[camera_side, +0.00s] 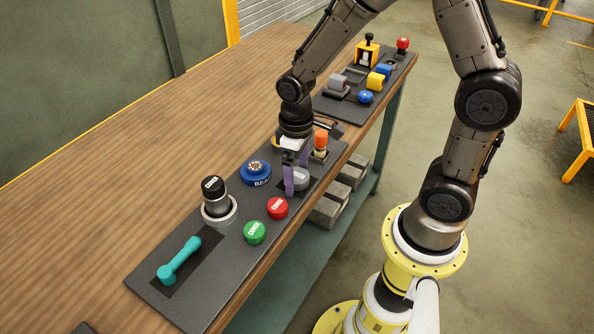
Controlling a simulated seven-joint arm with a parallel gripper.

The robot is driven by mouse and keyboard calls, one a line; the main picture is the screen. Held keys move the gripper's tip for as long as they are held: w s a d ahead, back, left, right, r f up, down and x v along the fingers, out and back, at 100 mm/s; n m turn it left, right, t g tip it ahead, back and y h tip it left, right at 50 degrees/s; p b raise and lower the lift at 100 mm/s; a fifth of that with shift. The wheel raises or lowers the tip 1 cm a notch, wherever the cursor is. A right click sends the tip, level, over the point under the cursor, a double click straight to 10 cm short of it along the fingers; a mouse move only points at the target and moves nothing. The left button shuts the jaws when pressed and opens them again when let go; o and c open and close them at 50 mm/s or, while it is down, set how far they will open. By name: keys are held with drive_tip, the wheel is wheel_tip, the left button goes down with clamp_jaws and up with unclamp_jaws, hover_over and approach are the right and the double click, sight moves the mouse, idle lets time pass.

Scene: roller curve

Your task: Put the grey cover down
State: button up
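My gripper (296,180) points down over the near dark panel (222,245), with its two purple fingers beside a rounded grey piece (301,179). One finger is in front of the piece; I cannot tell whether the fingers touch it or how far apart they are. This grey piece may be the grey cover, partly hidden by the finger. Another grey block-shaped piece (338,84) sits on the far dark panel (335,107), away from my gripper, with a flat grey part beside it.
Close to my gripper are an orange-topped knob (320,140), a blue round button (255,172), a red button (277,208) and a green button (254,232). The wooden tabletop (130,155) at left is clear.

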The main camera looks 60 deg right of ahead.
sight(296, 174)
drive_tip(key=shift+r, duration=0.1)
wheel_tip(296, 174, up, 11)
drive_tip(key=s+r+m+t, duration=0.2)
drive_tip(key=s+r+t, duration=0.3)
drive_tip(key=s, duration=0.8)
wheel_tip(296, 174, up, 2)
drive_tip(key=shift+s+d+r+t, duration=0.15)
drive_tip(key=shift+s+d+t, duration=0.1)
drive_tip(key=shift+s+t, duration=0.05)
